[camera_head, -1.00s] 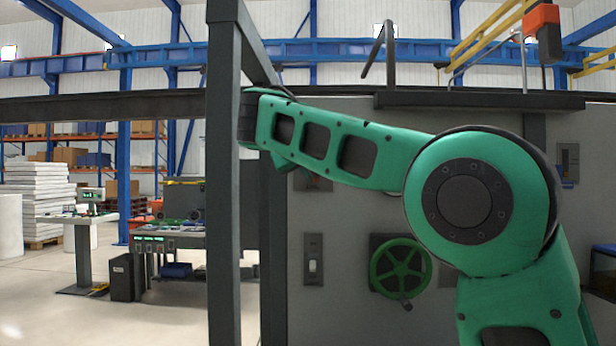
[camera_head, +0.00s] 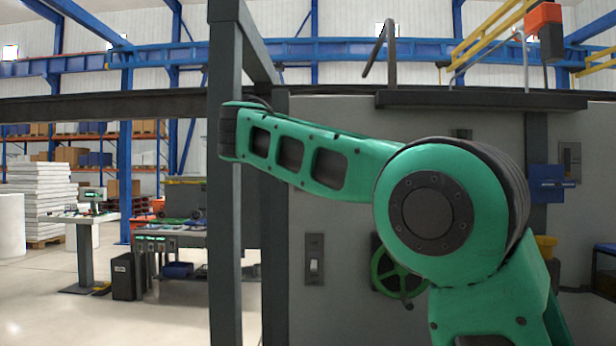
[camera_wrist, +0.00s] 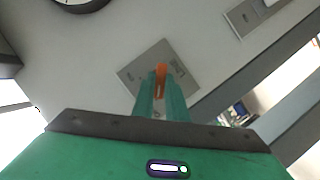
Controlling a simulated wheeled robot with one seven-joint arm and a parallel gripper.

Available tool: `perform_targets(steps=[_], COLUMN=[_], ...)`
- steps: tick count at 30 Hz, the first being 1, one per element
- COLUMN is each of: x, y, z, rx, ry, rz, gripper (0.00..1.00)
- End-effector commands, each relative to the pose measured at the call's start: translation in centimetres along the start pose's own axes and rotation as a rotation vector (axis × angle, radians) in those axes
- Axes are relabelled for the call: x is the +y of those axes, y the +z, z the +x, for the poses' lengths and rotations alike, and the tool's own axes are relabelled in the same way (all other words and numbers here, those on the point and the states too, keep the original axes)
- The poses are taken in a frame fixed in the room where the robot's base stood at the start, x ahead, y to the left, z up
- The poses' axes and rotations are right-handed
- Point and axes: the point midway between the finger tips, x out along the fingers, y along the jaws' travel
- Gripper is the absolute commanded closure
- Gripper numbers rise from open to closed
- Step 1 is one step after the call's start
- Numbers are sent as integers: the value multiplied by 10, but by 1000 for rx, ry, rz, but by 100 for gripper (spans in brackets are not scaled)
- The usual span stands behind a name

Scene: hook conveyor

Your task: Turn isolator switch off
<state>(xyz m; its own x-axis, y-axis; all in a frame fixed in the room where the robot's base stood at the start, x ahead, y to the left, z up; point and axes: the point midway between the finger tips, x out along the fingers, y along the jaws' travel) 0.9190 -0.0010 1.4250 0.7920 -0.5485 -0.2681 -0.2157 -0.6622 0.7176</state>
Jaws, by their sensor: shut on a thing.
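In the wrist view, my gripper (camera_wrist: 161,97) is closed around an orange handle (camera_wrist: 161,70), which appears to be the isolator switch. The handle stands out from a square grey plate (camera_wrist: 132,76) on a light grey panel. The fingers cover the lower part of the handle, and its exact angle is hard to tell. In the head view, my green arm hides the gripper and the orange handle.
The grey panel carries a rocker switch (camera_head: 314,262), a green handwheel (camera_head: 398,283) partly behind my arm, and another switch (camera_head: 570,161) at right. A dark upright post (camera_head: 224,200) stands at the panel's left. Open floor lies further left.

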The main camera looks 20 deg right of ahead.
Motion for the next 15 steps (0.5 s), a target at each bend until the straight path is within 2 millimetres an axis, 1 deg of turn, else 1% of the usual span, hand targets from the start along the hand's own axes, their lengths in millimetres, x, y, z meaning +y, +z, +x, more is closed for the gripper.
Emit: perform_targets(steps=[1,3,4,5,6,15], x=[-3,-3,-3,-3,-3,-1], y=[-4,-4,-4,-4,-4,-2], z=[-2,-2,-2,-2,-1,-1], rx=[11,11,11,11,10,5], ry=[-5,-5,-6,-6,-5,-3], rz=[-4,-4,-4,-4,-4,-1], gripper=[100,100,85,78,69,69])
